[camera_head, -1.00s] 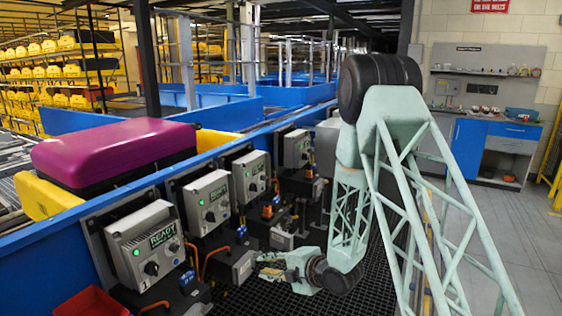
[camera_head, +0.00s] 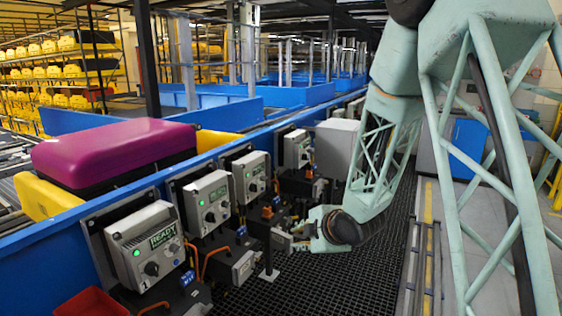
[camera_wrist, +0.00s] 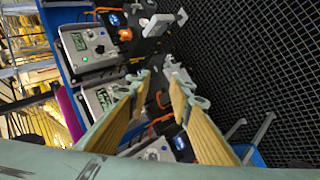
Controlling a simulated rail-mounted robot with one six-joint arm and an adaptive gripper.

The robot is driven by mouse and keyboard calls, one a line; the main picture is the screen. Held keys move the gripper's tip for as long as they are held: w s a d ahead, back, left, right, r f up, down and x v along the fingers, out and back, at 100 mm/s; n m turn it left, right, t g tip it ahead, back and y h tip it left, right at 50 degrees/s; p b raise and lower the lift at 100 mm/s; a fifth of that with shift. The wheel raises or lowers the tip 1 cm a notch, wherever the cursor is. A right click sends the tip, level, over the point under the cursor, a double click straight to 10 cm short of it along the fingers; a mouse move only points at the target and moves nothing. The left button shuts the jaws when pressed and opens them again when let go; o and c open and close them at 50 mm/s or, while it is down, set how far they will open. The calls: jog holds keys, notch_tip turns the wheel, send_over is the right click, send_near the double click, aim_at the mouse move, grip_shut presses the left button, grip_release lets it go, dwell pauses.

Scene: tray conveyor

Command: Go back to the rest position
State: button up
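My gripper (camera_head: 283,240) hangs at the end of my pale green arm, over the dark grated floor, to the right of the row of control boxes. In the wrist view my gripper (camera_wrist: 160,82) shows two tan-padded fingers apart, with nothing between them. It is open and empty. Its fingertips look small in the head view, and whether they clear the nearest grey box cannot be told there.
Grey control boxes, one a READY box (camera_head: 150,245), line the blue conveyor wall (camera_head: 40,255). A purple case (camera_head: 115,155) lies on the conveyor. A red bin (camera_head: 92,303) stands at lower left. The grated floor (camera_head: 320,285) is clear.

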jog(key=s+d+r+m+g+h, duration=0.1)
jog(key=s+d+r+m+h, duration=0.1)
jog(key=s+d+r+m, duration=0.5)
jog(key=s+d+r+m+g+h, duration=0.1)
jog(key=s+d+r+m+h, duration=0.25)
jog(key=s+d+r, duration=0.7)
jog(key=s+r+m+g, duration=0.1)
jog(key=s+r+m, duration=0.1)
jog(key=s, duration=1)
jog(key=s+a+r+m+g, duration=0.1)
jog(key=s+m, duration=0.3)
jog(key=s, duration=0.8)
jog(key=s+a+r+m+g, duration=0.1)
jog(key=s+r+m, duration=0.2)
jog(key=s, duration=0.8)
jog(key=shift+s+a+r+m+y, duration=0.2)
jog(key=shift+s+r+m+y, duration=0.15)
jog(key=shift+s+r+y, duration=0.1)
jog(key=shift+w, duration=0.1)
jog(key=shift+c, duration=0.2)
